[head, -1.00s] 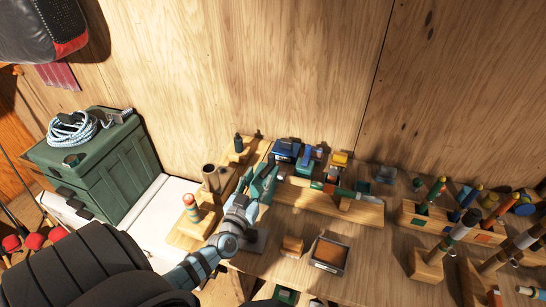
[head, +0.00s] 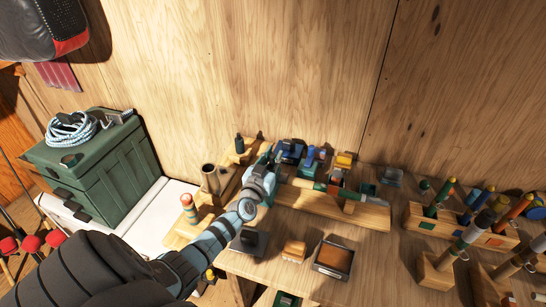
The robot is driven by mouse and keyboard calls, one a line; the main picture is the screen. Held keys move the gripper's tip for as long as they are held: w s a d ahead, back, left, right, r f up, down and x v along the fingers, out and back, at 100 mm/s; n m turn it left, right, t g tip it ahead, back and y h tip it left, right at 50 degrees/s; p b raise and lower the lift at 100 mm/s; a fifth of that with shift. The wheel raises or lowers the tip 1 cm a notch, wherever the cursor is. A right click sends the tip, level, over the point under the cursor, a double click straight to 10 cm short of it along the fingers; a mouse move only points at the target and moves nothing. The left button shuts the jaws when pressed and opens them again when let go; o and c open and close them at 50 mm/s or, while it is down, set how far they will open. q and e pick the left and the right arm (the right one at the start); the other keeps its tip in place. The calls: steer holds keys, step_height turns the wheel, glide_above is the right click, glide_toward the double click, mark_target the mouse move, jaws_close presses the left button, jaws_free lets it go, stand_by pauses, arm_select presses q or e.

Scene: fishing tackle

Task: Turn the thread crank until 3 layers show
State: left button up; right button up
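A wooden stand (head: 335,207) on the bench bears a long green and orange rod (head: 318,186) lying lengthwise. My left gripper (head: 272,165) is at the left end of this stand, reaching in from the lower left. Its wrist and the arm hide most of its fingers and that end of the rod, so I cannot see the crank clearly, nor whether the gripper touches it. I cannot make out any thread layers at this size. My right gripper is not in view.
Blue tools (head: 290,150) and a yellow block (head: 344,159) stand behind the rod. An open brown-filled box (head: 333,257), a small wooden block (head: 294,250) and a dark block (head: 252,241) lie in front. Racks of rods (head: 462,225) fill the right. A green chest (head: 105,180) stands left.

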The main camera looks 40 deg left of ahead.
arm_select(q)
jaws_close()
steer(key=y+p, duration=0.1)
steer(key=p, duration=0.1)
steer(key=n+y+p, duration=0.1)
steer(key=p, duration=0.1)
steer(key=shift+s+a+r+n+g, duration=0.1)
steer(key=shift+a+r+n+g, duration=0.2)
steer(key=shift+r+g, duration=0.1)
steer(key=shift+a+f+n+g+y+p, duration=0.15)
steer(key=shift+n+g+y+p, duration=0.15)
steer(key=shift+y, duration=0.3)
steer(key=shift+f, duration=0.2)
steer(key=o, duration=0.7)
jaws_free()
steer(key=shift+s, duration=0.1)
steer(key=v, duration=1.2)
